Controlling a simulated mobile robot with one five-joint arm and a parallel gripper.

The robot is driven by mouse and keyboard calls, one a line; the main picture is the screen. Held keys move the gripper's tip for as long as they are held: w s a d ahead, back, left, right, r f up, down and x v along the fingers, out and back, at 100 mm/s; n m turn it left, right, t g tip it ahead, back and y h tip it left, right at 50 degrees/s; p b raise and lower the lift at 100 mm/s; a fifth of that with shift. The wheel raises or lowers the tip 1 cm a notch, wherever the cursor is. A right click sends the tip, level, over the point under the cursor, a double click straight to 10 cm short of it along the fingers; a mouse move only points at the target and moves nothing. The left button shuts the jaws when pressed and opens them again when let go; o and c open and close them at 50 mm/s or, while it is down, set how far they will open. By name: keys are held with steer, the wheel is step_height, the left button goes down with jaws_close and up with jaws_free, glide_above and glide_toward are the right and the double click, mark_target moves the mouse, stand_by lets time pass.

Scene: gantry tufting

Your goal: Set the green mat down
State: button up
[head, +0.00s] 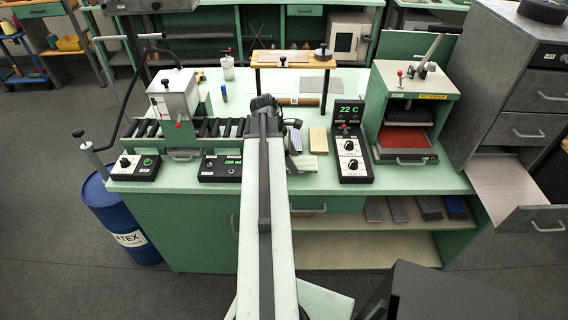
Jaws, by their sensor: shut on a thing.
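My arm reaches forward over the bench, and my gripper (292,142) is at its far end, mostly hidden behind the arm. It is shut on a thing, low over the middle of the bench. A small pale, greenish edge (304,163) shows just right of the arm below the gripper. I cannot tell whether it is part of the green mat. No other green mat can be made out.
A black control box reading 22 C (351,150) and a green press (412,108) stand to the right. A roller machine (174,100) stands left. A wooden stand (294,60) is behind. A tan block (318,140) lies close right of the gripper. A grey drawer (520,190) stands open at far right.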

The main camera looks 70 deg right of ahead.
steer(key=shift+w+d, duration=0.25)
steer(key=shift+w, duration=0.1)
steer(key=f+b, duration=0.3)
steer(key=shift+w+d+f+b, duration=0.1)
steer(key=shift+w+f+b, duration=0.15)
steer(key=shift+f+b, duration=0.15)
steer(key=shift+s+f, duration=0.15)
steer(key=shift+s, duration=0.05)
steer(key=shift+w+r, duration=0.2)
steer(key=shift+w, duration=0.15)
steer(key=shift+f, duration=0.15)
steer(key=o, duration=1.5)
